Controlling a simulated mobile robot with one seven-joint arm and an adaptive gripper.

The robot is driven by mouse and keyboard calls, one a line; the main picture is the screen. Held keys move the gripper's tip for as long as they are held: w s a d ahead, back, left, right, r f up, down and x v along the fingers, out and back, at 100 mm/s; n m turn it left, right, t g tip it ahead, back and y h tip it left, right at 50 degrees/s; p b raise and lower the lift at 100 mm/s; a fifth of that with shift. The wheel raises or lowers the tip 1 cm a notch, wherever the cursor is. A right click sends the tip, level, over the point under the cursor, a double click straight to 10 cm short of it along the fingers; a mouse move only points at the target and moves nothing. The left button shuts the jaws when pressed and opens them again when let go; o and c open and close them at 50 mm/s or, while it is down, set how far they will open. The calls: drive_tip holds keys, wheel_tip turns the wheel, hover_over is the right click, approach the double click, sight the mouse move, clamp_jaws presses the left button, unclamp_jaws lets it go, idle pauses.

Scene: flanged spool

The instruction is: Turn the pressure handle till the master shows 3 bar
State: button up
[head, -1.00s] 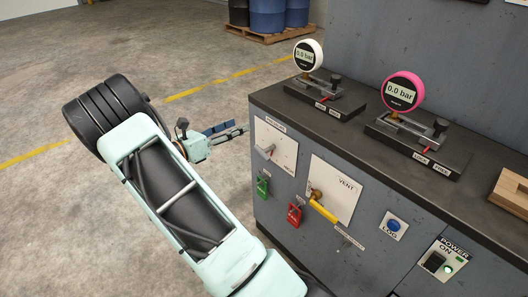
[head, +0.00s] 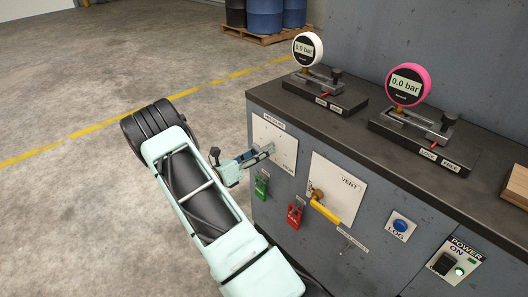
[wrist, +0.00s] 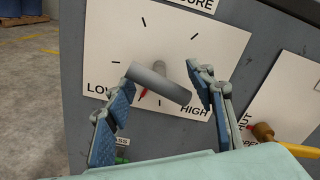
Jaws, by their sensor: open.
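The pressure handle (wrist: 158,84) is a grey bar on a white dial plate (wrist: 205,40) with tick marks, LOW and HIGH. It lies tilted, its right end lower, with a red mark below it near LOW. My gripper (wrist: 162,80) is open, its blue-padded fingers on either side of the handle; I cannot tell if either touches it. In the head view my gripper (head: 264,153) is at the plate (head: 284,134) and mostly hides the handle. A white gauge (head: 307,49) and a pink gauge (head: 405,84) both read 0.0 bar. I cannot read which is the master.
To the right are the yellow vent lever (head: 325,212), blue LOG button (head: 400,225) and power switch (head: 446,264). The bench top (head: 350,120) juts above. Open floor lies left.

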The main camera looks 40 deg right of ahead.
drive_tip(key=shift+w+d, duration=0.1)
drive_tip(key=shift+d, duration=0.8)
drive_tip(key=shift+c, duration=0.4)
